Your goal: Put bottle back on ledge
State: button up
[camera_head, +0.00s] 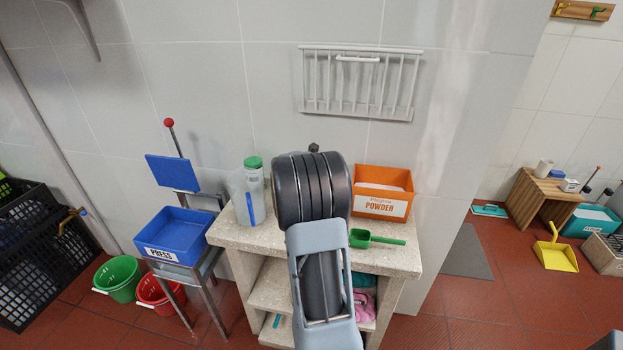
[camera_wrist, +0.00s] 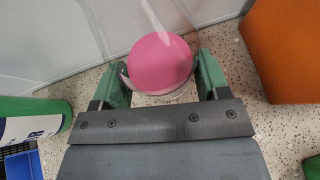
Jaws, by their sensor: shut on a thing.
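A clear bottle with a round pink top (camera_wrist: 160,62) is between the green fingers of my gripper (camera_wrist: 160,76) in the wrist view. The fingers close on it from both sides. The speckled stone ledge (camera_head: 232,238) shows below in the head view, and its pale top (camera_wrist: 225,50) surrounds the bottle in the wrist view. I cannot tell whether the bottle's base touches the stone. In the head view my dark arm hides both gripper and bottle, above the middle of the ledge.
A green-capped bottle (camera_head: 253,164) and a clear jug with a blue handle stand left on the ledge. An orange powder box (camera_head: 382,207) and a green scoop (camera_head: 376,239) are to the right. A blue tray (camera_head: 174,232) stands left; a wire rack (camera_head: 360,83) hangs behind.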

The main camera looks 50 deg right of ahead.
jog(key=o, duration=1.2)
jog(key=shift+r+p, duration=0.2)
jog(key=shift+p, duration=0.1)
jog(key=shift+s+a+r, duration=0.1)
jog(key=shift+a+r, duration=0.05)
jog(key=shift+a, duration=0.1)
jog(key=p+v, duration=0.1)
jog(key=v, duration=0.9)
jog(key=s+a+m+y, duration=0.4)
jog(key=a+m, duration=0.3)
jog(key=a, duration=0.3)
jog(key=s+a+f+m+g+y, duration=0.1)
jog(key=s+a+m+y, duration=0.2)
jog(key=s+a+m, duration=0.2)
jog(key=s+a+f+m+y, duration=0.1)
jog(key=s+a+m+y, duration=0.3)
jog(key=a+m, duration=0.6)
jog(key=shift+s+a+f+y, duration=0.1)
jog(key=shift+s+a+y, duration=0.05)
jog(key=shift+a, duration=1.25)
jog(key=shift+s+a+y, duration=0.15)
jog(key=shift+a, duration=1.2)
